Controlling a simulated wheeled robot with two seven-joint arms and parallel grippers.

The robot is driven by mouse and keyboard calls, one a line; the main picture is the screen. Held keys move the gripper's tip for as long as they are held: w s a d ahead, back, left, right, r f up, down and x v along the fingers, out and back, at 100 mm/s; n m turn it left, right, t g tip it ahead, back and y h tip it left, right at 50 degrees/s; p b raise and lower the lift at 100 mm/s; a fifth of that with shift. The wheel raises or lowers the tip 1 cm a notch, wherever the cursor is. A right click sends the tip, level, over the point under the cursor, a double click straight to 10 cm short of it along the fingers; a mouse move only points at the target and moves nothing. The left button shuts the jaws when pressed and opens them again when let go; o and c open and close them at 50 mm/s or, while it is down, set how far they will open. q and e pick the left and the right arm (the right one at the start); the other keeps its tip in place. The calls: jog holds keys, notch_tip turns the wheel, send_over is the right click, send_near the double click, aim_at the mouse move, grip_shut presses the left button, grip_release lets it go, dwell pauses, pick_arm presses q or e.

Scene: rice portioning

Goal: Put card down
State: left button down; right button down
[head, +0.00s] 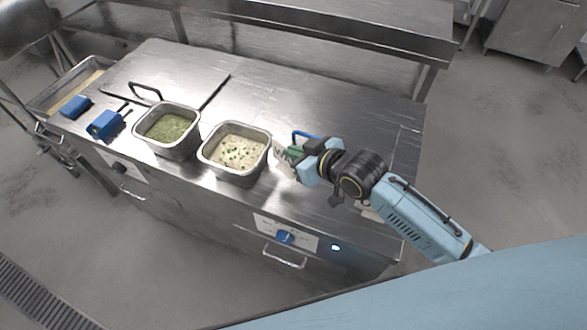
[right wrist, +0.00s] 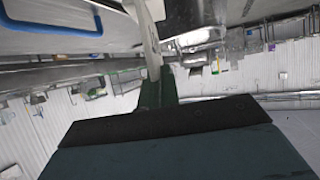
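A pale card (head: 282,161) with darker markings stands tilted beside the right-hand container of rice, just left of my right gripper (head: 294,158). My right gripper appears shut on it. In the right wrist view, the card (right wrist: 149,38) shows nearly edge-on, rising from between the dark green fingers (right wrist: 156,90). The fingers hide its lower part. Whether the card touches the steel counter (head: 262,95) is not clear. My left gripper is not in view.
A steel container of rice with green bits (head: 234,179) stands close left of the card. A container of green food (head: 166,151) is farther left. A blue loop handle (head: 304,133) is behind my gripper. Blue-handled items (head: 106,124) lie at the left. The counter behind is clear.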

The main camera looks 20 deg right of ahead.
aim_at(289, 168)
jog(key=shift+f+b, duration=0.3)
jog(key=shift+f, duration=3.1)
jog(key=shift+f, duration=0.15)
jog(key=c, duration=1.6)
grip_release()
jog(key=shift+c, duration=0.2)
